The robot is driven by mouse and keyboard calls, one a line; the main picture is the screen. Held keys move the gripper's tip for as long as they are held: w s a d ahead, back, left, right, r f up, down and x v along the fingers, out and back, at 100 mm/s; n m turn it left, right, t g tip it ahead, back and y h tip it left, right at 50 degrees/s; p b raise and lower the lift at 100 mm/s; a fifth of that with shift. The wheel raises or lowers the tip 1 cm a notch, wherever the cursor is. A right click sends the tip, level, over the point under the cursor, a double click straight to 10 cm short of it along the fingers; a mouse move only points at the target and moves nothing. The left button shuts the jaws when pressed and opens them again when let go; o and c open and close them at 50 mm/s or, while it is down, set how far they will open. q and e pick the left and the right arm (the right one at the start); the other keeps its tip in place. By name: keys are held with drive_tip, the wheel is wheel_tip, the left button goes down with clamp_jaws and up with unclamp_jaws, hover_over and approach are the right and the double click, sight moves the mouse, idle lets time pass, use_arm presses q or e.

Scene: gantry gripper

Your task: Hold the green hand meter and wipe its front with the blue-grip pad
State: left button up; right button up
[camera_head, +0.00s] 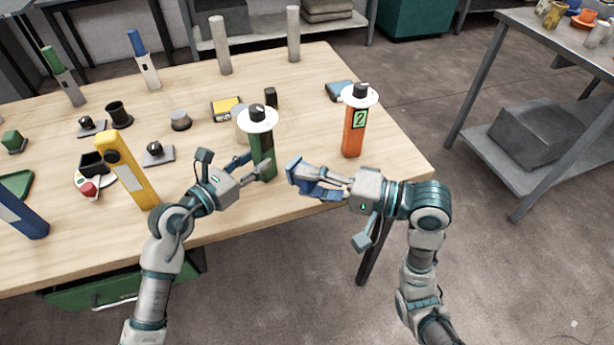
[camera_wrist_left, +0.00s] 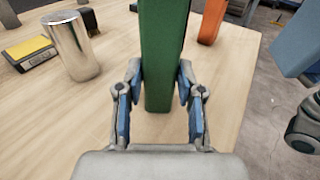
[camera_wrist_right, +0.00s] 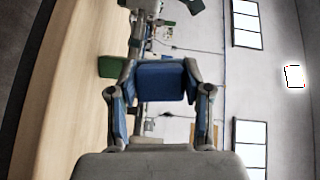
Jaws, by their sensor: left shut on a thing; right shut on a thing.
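The green hand meter (camera_head: 262,150) stands upright near the table's front edge, with a white disc and black knob at its top. My left gripper (camera_head: 258,170) is shut on its green body, which also fills the middle of the left wrist view (camera_wrist_left: 163,60). My right gripper (camera_head: 318,186) is shut on the blue-grip pad (camera_head: 295,170), to the right of the meter and apart from it. The pad's blue grip shows between the fingers in the right wrist view (camera_wrist_right: 162,82). The pad's wiping face is hard to make out.
An orange meter (camera_head: 353,134) stands to the right and a yellow one (camera_head: 128,170) to the left. A metal cylinder (camera_wrist_left: 72,45) stands behind the green meter, near a yellow-black box (camera_head: 226,109). Several small items fill the left of the table (camera_head: 310,75).

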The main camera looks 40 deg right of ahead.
idle(0.3)
use_arm(q)
drive_tip(key=o, duration=1)
